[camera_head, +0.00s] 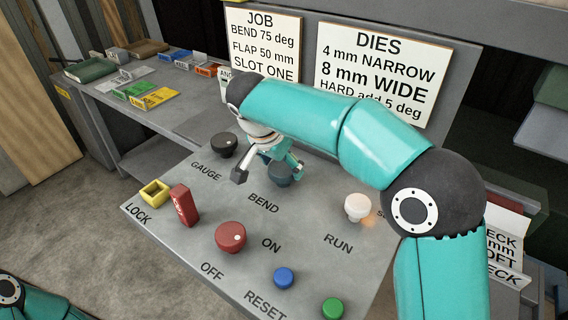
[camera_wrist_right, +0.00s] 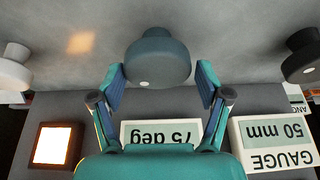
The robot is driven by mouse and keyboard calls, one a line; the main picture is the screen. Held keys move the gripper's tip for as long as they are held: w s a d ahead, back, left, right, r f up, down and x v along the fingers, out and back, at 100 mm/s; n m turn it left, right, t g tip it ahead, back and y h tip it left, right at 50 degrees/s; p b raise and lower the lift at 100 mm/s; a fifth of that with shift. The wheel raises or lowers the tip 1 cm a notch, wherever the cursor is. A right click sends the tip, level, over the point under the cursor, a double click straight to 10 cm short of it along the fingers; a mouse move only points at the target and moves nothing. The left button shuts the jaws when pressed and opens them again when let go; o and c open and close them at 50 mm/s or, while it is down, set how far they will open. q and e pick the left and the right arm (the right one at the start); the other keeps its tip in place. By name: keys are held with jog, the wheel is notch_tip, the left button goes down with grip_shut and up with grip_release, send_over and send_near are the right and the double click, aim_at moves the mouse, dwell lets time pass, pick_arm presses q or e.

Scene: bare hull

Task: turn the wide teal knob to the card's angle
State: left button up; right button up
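The wide teal knob (camera_head: 279,175) stands above the BEND label on the grey panel; it looks dark blue-grey. In the wrist view the knob (camera_wrist_right: 157,55) has a pale dot on its near edge. My right gripper (camera_head: 268,172) is open with a finger on each side of the knob. In the wrist view the gripper's fingers (camera_wrist_right: 159,82) show narrow gaps to the knob. The JOB card (camera_head: 262,45) reads BEND 75 deg. A readout (camera_wrist_right: 160,130) behind my gripper shows 75 deg upside down, partly hidden. My left gripper is out of view.
A black GAUGE knob (camera_head: 224,145), a white knob (camera_head: 357,207), a red knob (camera_head: 231,237), a red lock tag (camera_head: 184,204), a blue button (camera_head: 284,277) and a green button (camera_head: 333,308) surround it. A GAUGE readout (camera_wrist_right: 275,140) shows 50 mm. The DIES card (camera_head: 378,72) stands behind.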

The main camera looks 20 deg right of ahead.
jog(key=shift+o, duration=1)
jog(key=v, duration=1.1)
jog(key=shift+r, duration=0.4)
jog(key=shift+s+a, duration=0.1)
